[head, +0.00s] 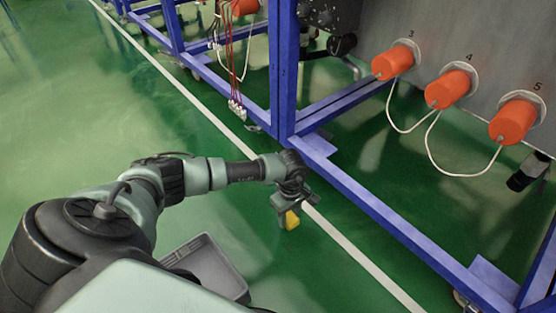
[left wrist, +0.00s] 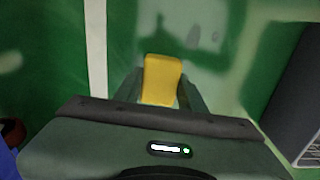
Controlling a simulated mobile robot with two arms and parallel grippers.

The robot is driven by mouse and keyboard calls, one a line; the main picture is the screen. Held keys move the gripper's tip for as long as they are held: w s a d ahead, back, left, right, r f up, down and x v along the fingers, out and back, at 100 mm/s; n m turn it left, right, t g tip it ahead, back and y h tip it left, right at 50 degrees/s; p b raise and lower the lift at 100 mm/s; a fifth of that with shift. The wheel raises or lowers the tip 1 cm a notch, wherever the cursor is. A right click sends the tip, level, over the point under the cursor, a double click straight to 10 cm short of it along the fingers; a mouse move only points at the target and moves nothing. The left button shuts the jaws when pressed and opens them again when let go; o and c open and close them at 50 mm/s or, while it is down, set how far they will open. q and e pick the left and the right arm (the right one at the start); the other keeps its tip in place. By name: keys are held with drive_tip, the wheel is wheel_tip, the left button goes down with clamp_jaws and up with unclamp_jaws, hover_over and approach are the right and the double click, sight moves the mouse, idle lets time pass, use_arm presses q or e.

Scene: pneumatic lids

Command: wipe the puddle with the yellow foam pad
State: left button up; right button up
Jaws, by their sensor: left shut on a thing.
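The yellow foam pad (head: 292,220) is in my left gripper (head: 287,209), which points down over the green floor beside the white line. In the left wrist view the pad (left wrist: 162,78) sits between the two fingers of the gripper (left wrist: 158,92), which are shut on it. I cannot tell whether the pad touches the floor. Pale greyish patches (left wrist: 206,40) show on the floor just beyond the pad in the left wrist view; they may be the puddle or reflections. No clear puddle outline shows in the head view. My right gripper is not in view.
A blue steel frame (head: 283,75) runs along the right, carrying a grey panel (head: 440,40) with orange caps (head: 447,89) and white cables. A grey crate (head: 235,280) stands on the floor near my arm. The floor at left is clear.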

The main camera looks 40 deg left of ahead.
use_arm(q)
wheel_tip(320, 180, up, 3)
drive_tip(key=shift+f+p, duration=0.1)
drive_tip(key=shift+p, duration=0.8)
drive_tip(key=shift+r, duration=0.35)
